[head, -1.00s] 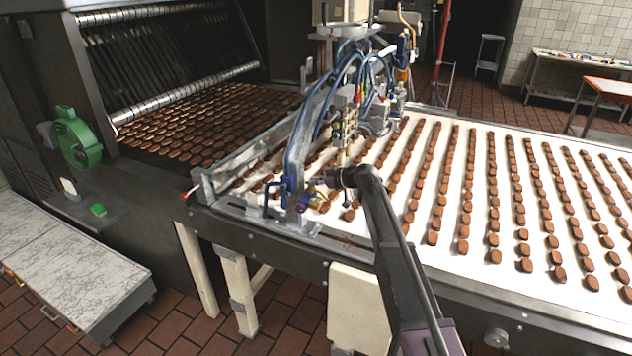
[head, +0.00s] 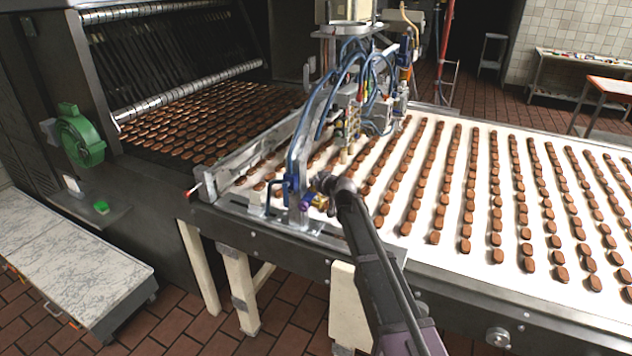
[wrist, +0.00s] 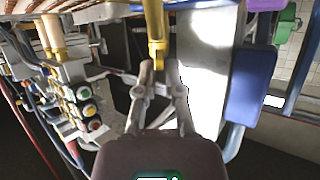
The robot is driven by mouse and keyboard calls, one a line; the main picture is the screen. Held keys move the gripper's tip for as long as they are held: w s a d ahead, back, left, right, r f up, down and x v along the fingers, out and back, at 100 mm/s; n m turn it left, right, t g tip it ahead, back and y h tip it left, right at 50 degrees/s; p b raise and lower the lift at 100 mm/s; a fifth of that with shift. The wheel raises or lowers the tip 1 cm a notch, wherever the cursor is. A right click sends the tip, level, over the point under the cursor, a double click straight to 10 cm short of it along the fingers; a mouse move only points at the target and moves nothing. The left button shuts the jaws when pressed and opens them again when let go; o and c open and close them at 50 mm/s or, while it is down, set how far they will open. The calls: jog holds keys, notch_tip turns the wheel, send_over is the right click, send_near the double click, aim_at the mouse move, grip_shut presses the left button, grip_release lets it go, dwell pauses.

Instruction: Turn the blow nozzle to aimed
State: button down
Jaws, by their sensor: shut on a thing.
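The blow nozzle (wrist: 155,27) is a slim yellow piece at the top of the wrist view. In the head view, a small gold and purple fitting (head: 310,200) at the foot of the blue-hosed bracket seems to be the same part, mostly hidden behind my wrist. My gripper (wrist: 158,66) has its two grey fingers closed in on the nozzle's lower end. In the head view my gripper (head: 319,193) is at the belt's near edge, its fingertips mostly hidden. I cannot read which way the nozzle points.
Blue hoses and valves (head: 350,95) rise just behind my gripper. A blue block (wrist: 251,85) is close on the right in the wrist view. A green motor (head: 79,137) stands far left.

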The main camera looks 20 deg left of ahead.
jog(key=shift+w+m+t+h, duration=0.15)
jog(key=shift+m+t+h, duration=0.25)
jog(key=shift+m+h, duration=0.1)
dwell(0.3)
jog(key=c, duration=0.6)
grip_release()
jog(key=shift+d, duration=0.1)
jog(key=shift+n+g+y, duration=0.5)
jog(key=shift+n+g, duration=0.2)
